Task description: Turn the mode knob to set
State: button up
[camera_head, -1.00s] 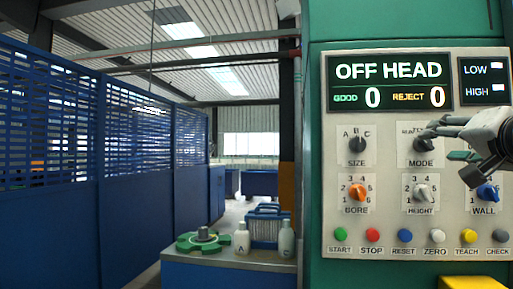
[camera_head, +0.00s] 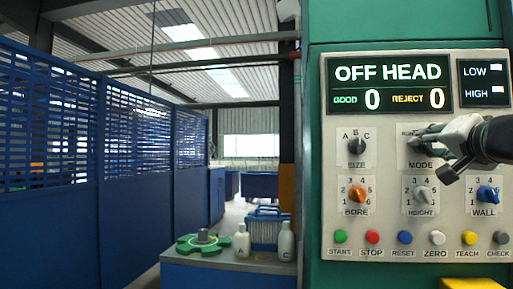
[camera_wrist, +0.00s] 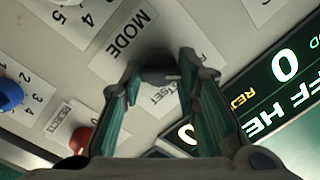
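The mode knob is a dark knob on the panel above the word MODE. In the head view my gripper (camera_head: 430,143) covers most of it. In the wrist view the dark knob (camera_wrist: 160,66) lies between the two fingertips of my gripper (camera_wrist: 162,72), which are spread apart around it. I cannot tell whether they touch it. The SET mark (camera_wrist: 160,97) shows between the fingers, on the knob's near side in that view. The knob's pointer direction is hidden or too dark to read.
The display (camera_head: 389,83) reads OFF HEAD with both counts at 0. Size (camera_head: 357,146), bore (camera_head: 357,193), height (camera_head: 421,194) and wall (camera_head: 487,194) knobs surround the mode knob. Several coloured buttons line the panel's bottom. Bottles stand on a bench at left.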

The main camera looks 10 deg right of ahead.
jog(key=shift+f+m+b, duration=0.15)
jog(key=shift+m+b, duration=0.15)
jog(key=shift+b, duration=0.1)
jog(key=m+b, duration=0.1)
jog(key=m, duration=0.1)
jog(key=m+b, duration=0.1)
jog(key=b, duration=0.1)
jog(key=shift+f+m, duration=0.2)
jog(key=shift+m, duration=0.2)
jog(key=m+b, duration=0.3)
jog(key=m, duration=0.1)
jog(key=shift+m+t+h, duration=0.3)
jog(key=shift+m+h, duration=0.1)
jog(key=m+b, duration=0.1)
jog(key=m, duration=0.3)
jog(key=shift+f+m+h, duration=0.1)
jog(key=shift+m+h, duration=0.2)
jog(key=shift+m, duration=0.1)
jog(key=shift+m+h+b, duration=0.3)
jog(key=shift+m+b, duration=0.05)
jog(key=shift+m, duration=2.15)
jog(key=shift+w+f, duration=0.1)
jog(key=o, duration=1.2)
jog(key=shift+a, duration=0.1)
jog(key=shift+c, duration=0.2)
